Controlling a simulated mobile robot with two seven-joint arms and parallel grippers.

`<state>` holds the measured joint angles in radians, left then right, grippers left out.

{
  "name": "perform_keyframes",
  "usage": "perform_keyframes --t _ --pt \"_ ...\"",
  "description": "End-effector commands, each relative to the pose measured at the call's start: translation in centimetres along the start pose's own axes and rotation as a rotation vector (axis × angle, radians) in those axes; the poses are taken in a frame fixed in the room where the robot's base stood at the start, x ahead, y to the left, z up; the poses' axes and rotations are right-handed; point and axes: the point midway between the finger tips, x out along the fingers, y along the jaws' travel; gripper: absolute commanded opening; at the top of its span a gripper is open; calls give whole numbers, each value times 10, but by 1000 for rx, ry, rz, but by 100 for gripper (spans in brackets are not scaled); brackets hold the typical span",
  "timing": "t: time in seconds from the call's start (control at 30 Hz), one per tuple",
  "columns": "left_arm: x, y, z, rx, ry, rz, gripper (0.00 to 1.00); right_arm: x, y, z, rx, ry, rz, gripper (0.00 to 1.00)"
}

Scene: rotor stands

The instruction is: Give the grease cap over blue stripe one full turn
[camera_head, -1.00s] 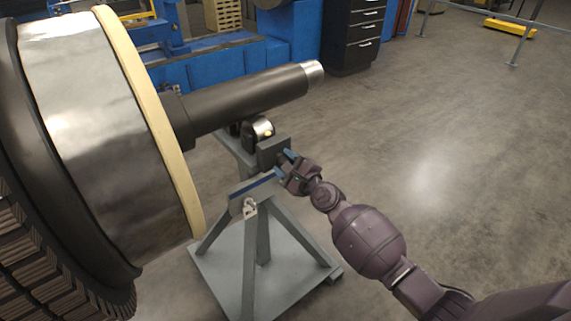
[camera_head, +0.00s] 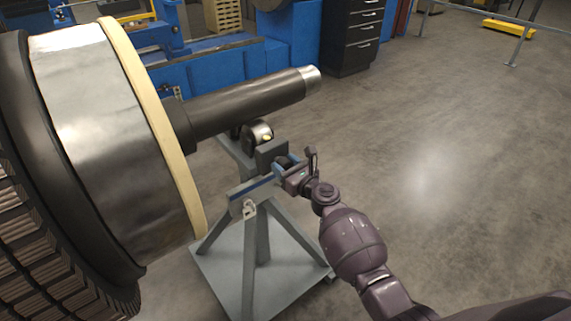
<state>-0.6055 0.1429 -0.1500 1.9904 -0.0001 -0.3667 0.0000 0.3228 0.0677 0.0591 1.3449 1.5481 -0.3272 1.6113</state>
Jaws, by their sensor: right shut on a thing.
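The grey rotor stand (camera_head: 262,235) has a blue stripe (camera_head: 253,187) along its upper crossbar. My right gripper (camera_head: 284,165) is at the right end of the stand's head, just above and right of the stripe. It is shut on a small dark round part there, which appears to be the grease cap (camera_head: 286,160). The cap is mostly hidden by the gripper. My left gripper is not in view.
A large rotor (camera_head: 90,110) fills the left, and its dark shaft (camera_head: 245,102) lies above the stand's roller (camera_head: 258,132). Blue machinery (camera_head: 215,65) and a black drawer cabinet (camera_head: 352,35) stand behind. The floor to the right is clear.

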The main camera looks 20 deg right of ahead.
Motion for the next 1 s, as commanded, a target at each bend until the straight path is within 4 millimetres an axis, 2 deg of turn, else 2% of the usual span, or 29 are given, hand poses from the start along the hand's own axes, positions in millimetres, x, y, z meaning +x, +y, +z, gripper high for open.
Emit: perform_keyframes --t 0.13,0.7,0.73,0.87,1.0 --pt "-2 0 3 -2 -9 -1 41 0 0 0 47 2 -1 24" --pt "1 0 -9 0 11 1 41 -1 0 -2 77 3 0 24" --pt "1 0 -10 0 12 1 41 -1 0 -2 77 3 0 51" --pt "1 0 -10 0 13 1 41 0 0 -2 77 3 0 71" --pt "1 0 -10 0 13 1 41 0 0 -1 76 2 0 73"
